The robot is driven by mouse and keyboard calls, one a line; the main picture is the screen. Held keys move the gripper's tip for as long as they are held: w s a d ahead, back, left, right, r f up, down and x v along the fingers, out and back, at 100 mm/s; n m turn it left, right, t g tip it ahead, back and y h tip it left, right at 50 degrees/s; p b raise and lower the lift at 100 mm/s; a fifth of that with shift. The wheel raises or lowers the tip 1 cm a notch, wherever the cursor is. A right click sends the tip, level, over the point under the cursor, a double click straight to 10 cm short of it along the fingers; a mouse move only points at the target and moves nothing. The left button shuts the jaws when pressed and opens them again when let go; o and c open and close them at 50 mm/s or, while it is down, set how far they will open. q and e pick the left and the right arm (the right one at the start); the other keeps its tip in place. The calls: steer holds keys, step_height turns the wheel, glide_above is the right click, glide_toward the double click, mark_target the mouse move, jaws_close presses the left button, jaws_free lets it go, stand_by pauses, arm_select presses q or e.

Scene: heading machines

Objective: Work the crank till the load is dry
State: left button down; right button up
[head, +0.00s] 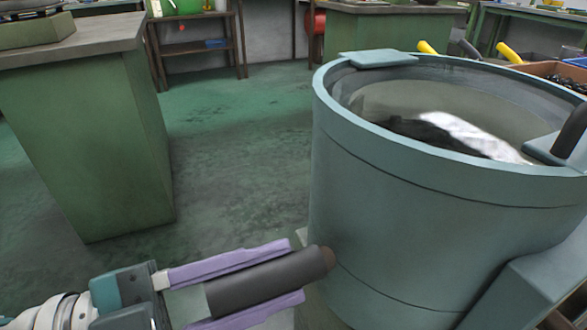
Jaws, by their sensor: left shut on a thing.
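A large teal drum (400,215), open at the top, fills the right half of the head view. Inside it lies a load (460,132) of black and glossy white material. My left gripper (295,268) has purple fingers and is shut on a dark grey cylindrical crank handle (255,282) in front of the drum's left side. The handle's brownish end points right, towards the drum wall. How the handle joins the machine is hidden. My right gripper is out of view.
A green cabinet (90,150) with a grey top stands at the left. Green floor (235,150) is clear between it and the drum. A black grip (572,132) rises at the drum's right rim. Yellow-handled tools (508,53) and a bin lie behind.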

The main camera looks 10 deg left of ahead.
arm_select(q)
steer(key=s+d+f+m+b, duration=0.3)
steer(key=s+f+m+b, duration=0.2)
steer(key=f, duration=0.3)
steer(key=shift+s+d+f+m, duration=0.3)
steer(key=shift+d+f+m, duration=0.1)
steer(key=shift+m, duration=0.4)
steer(key=c, duration=0.5)
jaws_free()
steer(key=v, duration=1)
